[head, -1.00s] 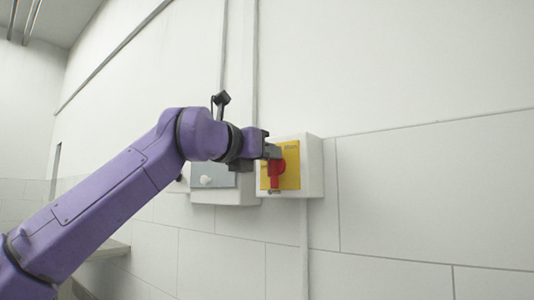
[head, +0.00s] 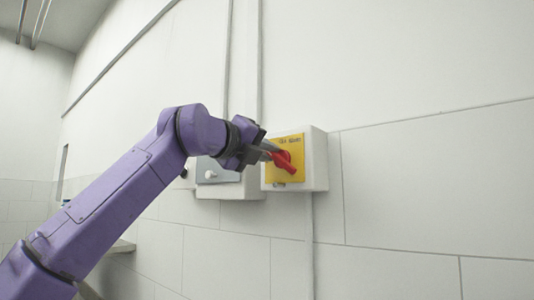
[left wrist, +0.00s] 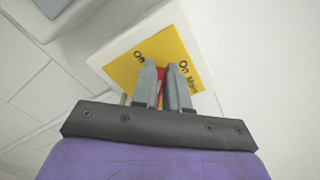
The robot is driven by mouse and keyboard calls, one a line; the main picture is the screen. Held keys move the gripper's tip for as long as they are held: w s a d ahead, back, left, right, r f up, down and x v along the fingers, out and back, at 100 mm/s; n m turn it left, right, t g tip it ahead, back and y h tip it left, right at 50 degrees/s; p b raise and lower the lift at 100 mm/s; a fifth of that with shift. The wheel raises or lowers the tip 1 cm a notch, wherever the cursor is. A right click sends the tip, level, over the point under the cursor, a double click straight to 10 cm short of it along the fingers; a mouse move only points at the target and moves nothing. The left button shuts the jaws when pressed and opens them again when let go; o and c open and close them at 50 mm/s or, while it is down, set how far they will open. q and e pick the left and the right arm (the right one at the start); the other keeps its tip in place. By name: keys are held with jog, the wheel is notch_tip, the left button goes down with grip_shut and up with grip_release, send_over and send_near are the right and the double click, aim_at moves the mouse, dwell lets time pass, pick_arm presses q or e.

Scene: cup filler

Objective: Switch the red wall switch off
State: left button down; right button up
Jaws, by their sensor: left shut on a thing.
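The red wall switch (head: 288,163) is a rotary handle on a yellow plate (head: 298,144), on the front of a white wall box (head: 319,160). The handle stands at a slant, its lower end to the lower right. My left gripper (head: 273,152) comes in from the left and is shut on the handle. In the left wrist view the grey fingers (left wrist: 162,75) lie over the yellow plate (left wrist: 190,52), with "Off" and "On" printed on it. Only a little red shows by the fingers there; they hide most of the handle. My right gripper is not in view.
A second box with a grey front (head: 214,172) and a white knob (head: 210,174) is on the wall just left, partly behind my gripper. Conduits (head: 260,70) run up the wall. The tiled wall to the right is clear.

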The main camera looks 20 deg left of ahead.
pick_arm(q)
jog(key=shift+w+a+f+n+b, duration=0.1)
jog(key=shift+f+n+b, duration=0.3)
jog(key=shift+n, duration=0.95)
jog(key=shift+s+a+f+n+b, duration=0.15)
jog(key=shift+n+b, duration=0.4)
jog(key=shift+n, duration=0.85)
jog(key=shift+w+a+f+n+b, duration=0.15)
jog(key=shift+f+n+b, duration=0.25)
jog(key=shift+n, duration=0.95)
jog(key=shift+d+r, duration=0.1)
jog(key=c, duration=1.1)
grip_release()
jog(key=shift+c, duration=0.2)
jog(key=b+v, duration=0.5)
jog(key=v, duration=0.5)
jog(key=shift+s, duration=0.25)
jog(key=shift+a, duration=0.3)
